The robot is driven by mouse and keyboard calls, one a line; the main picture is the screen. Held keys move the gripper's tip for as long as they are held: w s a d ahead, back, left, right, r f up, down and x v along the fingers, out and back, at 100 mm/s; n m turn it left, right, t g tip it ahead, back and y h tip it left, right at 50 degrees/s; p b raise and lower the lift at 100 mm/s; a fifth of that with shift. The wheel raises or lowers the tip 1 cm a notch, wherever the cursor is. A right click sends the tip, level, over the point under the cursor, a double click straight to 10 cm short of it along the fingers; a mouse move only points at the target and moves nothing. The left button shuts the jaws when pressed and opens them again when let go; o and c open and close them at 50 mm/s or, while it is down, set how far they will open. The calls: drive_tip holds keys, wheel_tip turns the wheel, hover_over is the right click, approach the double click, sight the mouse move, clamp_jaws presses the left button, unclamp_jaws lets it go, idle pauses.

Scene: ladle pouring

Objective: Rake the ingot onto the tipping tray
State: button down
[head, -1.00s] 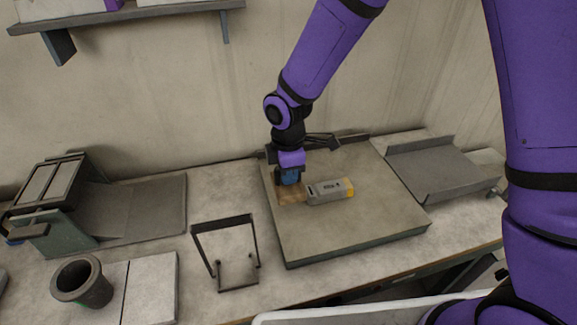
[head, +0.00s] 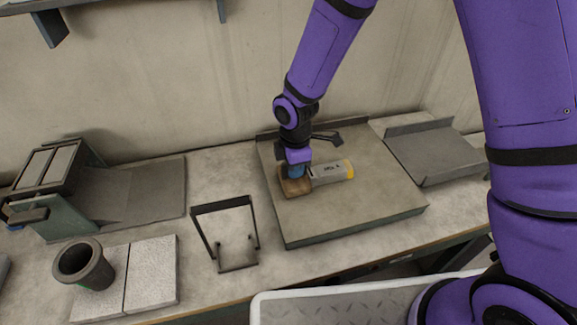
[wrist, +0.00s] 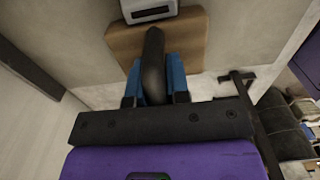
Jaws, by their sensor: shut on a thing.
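A grey ingot-like block (head: 330,173) with a dark label and a yellow right end lies on the low grey slab (head: 345,220). My gripper (head: 296,172) is just left of it. In the wrist view its blue fingers (wrist: 157,84) are shut on a dark curved handle (wrist: 153,62). A brown wooden piece (head: 296,188) sits beneath the fingers at the block's left end. It also shows in the wrist view (wrist: 120,43), with the block's slotted end beyond it. Whether handle and wooden piece are one tool is unclear. A grey tray (head: 435,155) with raised sides stands right of the slab.
A dark thin-rod tool (head: 328,137) lies at the slab's back. A black wire stand (head: 226,235) is left of the slab. A dark cup (head: 84,266) on pale tiles and a hinged device (head: 50,185) stand farther left.

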drive_tip(key=shift+w+d, duration=1.25)
drive_tip(key=shift+d, duration=5)
drive_tip(key=shift+w+d, duration=1.2)
drive_tip(key=shift+d, duration=5.1)
drive_tip(key=shift+w+d, duration=1.25)
drive_tip(key=shift+d, duration=5)
drive_tip(key=shift+s+a, duration=0.15)
drive_tip(key=shift+a, duration=0.85)
wheel_tip(320, 180, up, 7)
drive_tip(key=shift+a, duration=0.45)
drive_tip(key=shift+s, duration=0.1)
